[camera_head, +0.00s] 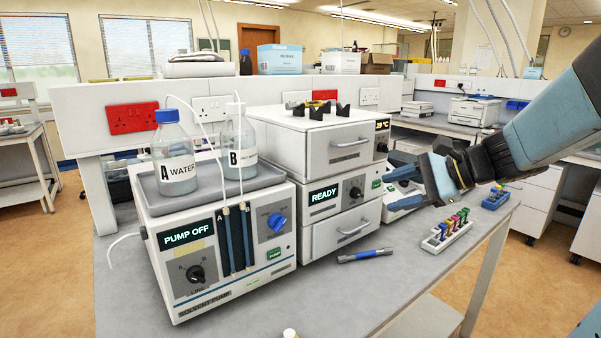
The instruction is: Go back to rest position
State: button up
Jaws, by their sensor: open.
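My gripper (398,181) is at the right of the view, on my blue and black arm that comes in from the upper right. Its blue fingers point left, towards the stacked instrument (322,150) with drawers and a display reading READY. The fingers are apart with nothing seen between them. The gripper is above the bench, and it hides part of a white device (402,212) behind it. I cannot tell how near the fingertips are to the instrument.
The solvent pump (215,262) reads PUMP OFF and carries bottles A (174,160) and B (238,150) in a tray. The front middle is mostly clear.

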jog(key=s+d+f+n+h, duration=0.1)
jog(key=s+d+n+h, duration=0.2)
jog(key=s+n+h, duration=0.7)
jog(key=s+n, duration=0.3)
jog(key=shift+s+d+n, duration=0.25)
jog(key=shift+s+n, duration=0.1)
jog(key=shift+n, duration=0.05)
